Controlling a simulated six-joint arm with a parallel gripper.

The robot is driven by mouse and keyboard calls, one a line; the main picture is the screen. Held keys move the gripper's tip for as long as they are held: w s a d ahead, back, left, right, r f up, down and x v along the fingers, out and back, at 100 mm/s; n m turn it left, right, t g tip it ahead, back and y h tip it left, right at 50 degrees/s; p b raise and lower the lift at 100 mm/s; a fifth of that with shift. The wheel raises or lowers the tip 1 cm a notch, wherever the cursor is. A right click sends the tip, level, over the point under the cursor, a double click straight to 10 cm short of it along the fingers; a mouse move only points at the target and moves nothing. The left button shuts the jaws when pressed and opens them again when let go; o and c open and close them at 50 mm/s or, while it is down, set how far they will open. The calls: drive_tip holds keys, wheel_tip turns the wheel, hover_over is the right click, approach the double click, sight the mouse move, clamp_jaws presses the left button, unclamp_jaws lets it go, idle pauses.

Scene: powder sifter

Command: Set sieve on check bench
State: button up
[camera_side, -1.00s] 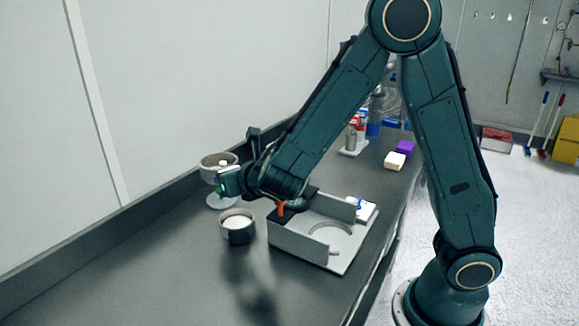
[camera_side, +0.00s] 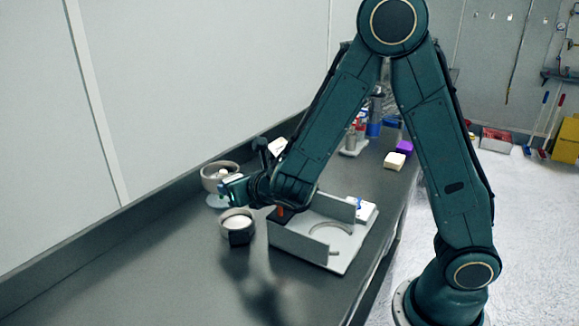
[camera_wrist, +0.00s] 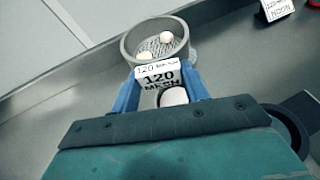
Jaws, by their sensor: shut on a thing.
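The sieve (camera_side: 219,168) is a round grey ring, and two pale balls lie on its mesh in the wrist view (camera_wrist: 128,50). A tag reading "120 MESH" (camera_wrist: 160,79) is on its near side. My gripper (camera_side: 232,189) is shut on the sieve at this tagged side; its blue fingers (camera_wrist: 160,92) stand either side of the tag in the wrist view. The sieve is held over the dark bench (camera_side: 150,260), above a pale round disc (camera_side: 215,202). Whether it touches the disc cannot be told.
A cup of white powder (camera_side: 237,223) stands just in front of my gripper. A pale walled fixture (camera_side: 300,248) is to its right. A small "NOON" card (camera_wrist: 276,9) stands further along. The front-left bench is clear.

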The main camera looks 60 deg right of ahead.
wheel_tip(320, 180, up, 8)
drive_tip(key=m+g+h, duration=0.3)
drive_tip(key=m+h, duration=0.3)
hover_over(212, 287)
drive_tip(key=shift+f, duration=10)
drive_tip(key=shift+f, duration=0.1)
drive_tip(key=o, duration=1.1)
drive_tip(key=shift+c, duration=0.2)
